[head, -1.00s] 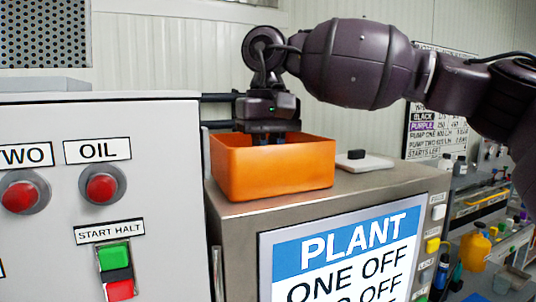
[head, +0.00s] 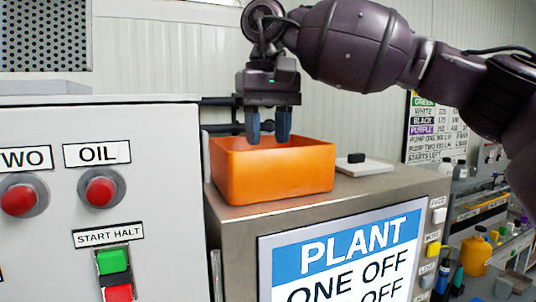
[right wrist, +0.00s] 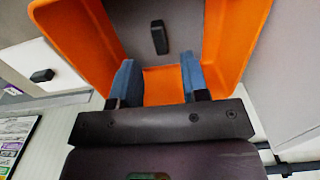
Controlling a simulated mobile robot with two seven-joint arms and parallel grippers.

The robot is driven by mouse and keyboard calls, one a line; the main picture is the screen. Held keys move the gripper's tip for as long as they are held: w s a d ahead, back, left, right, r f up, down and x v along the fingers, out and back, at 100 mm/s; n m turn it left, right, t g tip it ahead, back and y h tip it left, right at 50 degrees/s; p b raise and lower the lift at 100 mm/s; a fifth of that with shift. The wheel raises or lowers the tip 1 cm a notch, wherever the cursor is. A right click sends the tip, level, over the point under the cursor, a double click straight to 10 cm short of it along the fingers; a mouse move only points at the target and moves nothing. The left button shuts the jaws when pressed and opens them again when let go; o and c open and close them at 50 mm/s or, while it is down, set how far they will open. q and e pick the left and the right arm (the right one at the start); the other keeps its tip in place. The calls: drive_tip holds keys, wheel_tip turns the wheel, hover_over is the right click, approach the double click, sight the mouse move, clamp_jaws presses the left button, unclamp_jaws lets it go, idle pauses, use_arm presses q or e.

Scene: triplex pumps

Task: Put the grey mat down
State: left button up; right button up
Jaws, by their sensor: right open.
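The grey mat (right wrist: 185,28) with a black knob (right wrist: 159,38) lies inside the orange bin (right wrist: 255,30) in the right wrist view. In the head view the front wall of the bin (head: 275,175) hides the mat. My right gripper (head: 269,138) is open and empty, pointing down over the bin with its blue fingertips near rim height. My left gripper is not in view.
The bin stands on a metal cabinet (head: 395,185). A white mat (head: 364,168) with a black knob lies to its right on the same top. A light panel (head: 150,210) with red buttons stands at left. A pale wall is behind.

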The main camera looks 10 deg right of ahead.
wheel_tip(320, 180, up, 8)
drive_tip(key=shift+f, duration=0.25)
drive_tip(key=shift+s+f, duration=0.1)
idle(0.4)
